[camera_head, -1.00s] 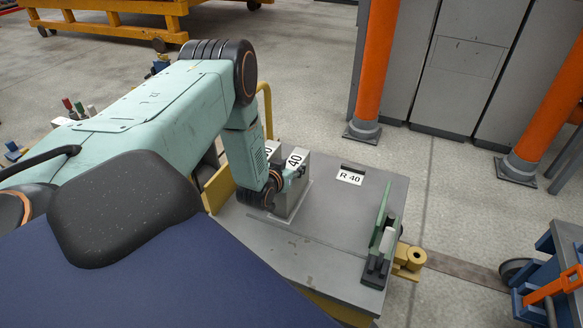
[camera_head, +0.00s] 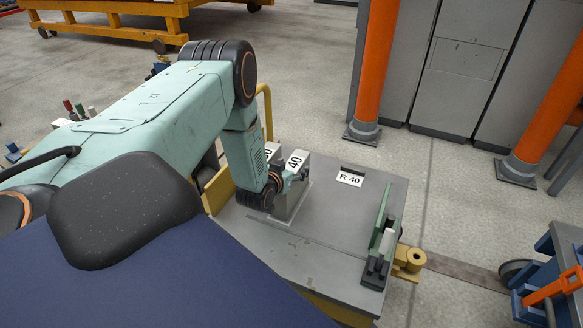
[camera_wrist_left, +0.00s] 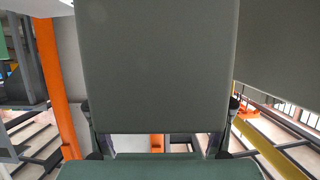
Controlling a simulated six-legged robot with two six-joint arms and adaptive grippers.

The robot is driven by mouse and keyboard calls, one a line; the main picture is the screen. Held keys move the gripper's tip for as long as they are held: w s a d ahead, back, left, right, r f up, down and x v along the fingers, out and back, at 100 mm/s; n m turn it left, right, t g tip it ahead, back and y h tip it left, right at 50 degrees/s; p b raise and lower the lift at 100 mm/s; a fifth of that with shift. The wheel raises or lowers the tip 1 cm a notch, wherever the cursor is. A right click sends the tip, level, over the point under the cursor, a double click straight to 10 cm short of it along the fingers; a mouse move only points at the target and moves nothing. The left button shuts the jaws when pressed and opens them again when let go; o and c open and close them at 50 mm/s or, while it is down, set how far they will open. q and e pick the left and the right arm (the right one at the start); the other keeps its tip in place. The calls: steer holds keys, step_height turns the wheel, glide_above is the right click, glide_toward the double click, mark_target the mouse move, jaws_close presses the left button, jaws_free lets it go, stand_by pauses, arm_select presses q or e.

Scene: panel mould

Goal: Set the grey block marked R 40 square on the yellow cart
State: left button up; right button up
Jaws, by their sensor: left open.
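The grey block (camera_head: 295,200) with a white 40 label stands on the left part of the grey top of the yellow cart (camera_head: 335,218). A second label, partly hidden, shows just left of it. My left gripper (camera_head: 288,181) is at the block, its wrist beside the block's near left side and partly hiding it. In the left wrist view a large dark grey face (camera_wrist_left: 158,65), apparently the block, fills the middle between the spread fingers. The fingers are open; I cannot tell whether they touch it. My right gripper is not in view.
A white R 40 label (camera_head: 350,178) lies on the clear middle of the cart top. A green upright plate (camera_head: 384,205) and a black-and-white fitting stand at its right edge. Orange posts (camera_head: 375,70) and grey cabinets stand behind; a blue frame is at right.

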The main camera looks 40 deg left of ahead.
arm_select(q)
steer(key=p+v, duration=0.5)
steer(key=v, duration=0.6)
steer(key=s+d+f+m+g+h, duration=0.1)
steer(key=s+d+f+g+h, duration=0.15)
steer(key=s+d, duration=0.45)
steer(key=s+d+f+m+g+h, duration=0.1)
steer(key=s+d+f+g+h, duration=0.2)
steer(key=d, duration=0.7)
steer(key=s+d+r+g, duration=0.1)
steer(key=s+d+g, duration=0.1)
steer(key=s, duration=0.7)
steer(key=s+d+r+m+g+y, duration=0.1)
steer(key=s+d+g, duration=0.1)
steer(key=s+g, duration=0.3)
steer(key=s, duration=0.4)
steer(key=shift+d, duration=0.4)
steer(key=shift+s+g, duration=0.1)
steer(key=shift+g, duration=0.15)
steer(key=shift+a, duration=0.1)
